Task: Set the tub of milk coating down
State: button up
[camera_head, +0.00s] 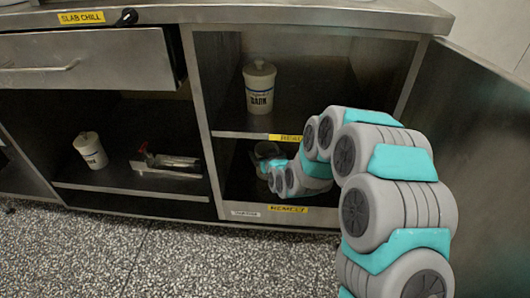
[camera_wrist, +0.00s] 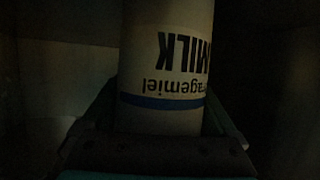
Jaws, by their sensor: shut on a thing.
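My gripper (camera_wrist: 153,135) is shut on the tub of milk coating (camera_wrist: 165,70), a white tub with a blue band, seen dimly in the wrist view. Its label reads "MILK" upside down in that view. In the head view my arm reaches into the lower right compartment, above the bottom shelf with the yellow "REMELT" label (camera_head: 288,209). I cannot tell whether the tub touches the shelf.
A lidded white tub labelled "DARK" (camera_head: 259,88) stands on the shelf above. Another white tub (camera_head: 90,150) and a red-and-metal tool (camera_head: 165,162) are on the left shelf. An open door (camera_head: 470,110) stands at the right. A drawer (camera_head: 85,60) sits upper left.

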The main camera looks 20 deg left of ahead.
jog(key=o, duration=1.4)
jog(key=shift+f, duration=0.1)
jog(key=shift+o, duration=0.2)
jog(key=shift+r, duration=0.2)
jog(key=b+v, duration=0.8)
jog(key=v, duration=0.3)
jog(key=shift+s+d, duration=0.25)
jog(key=shift+s, duration=0.1)
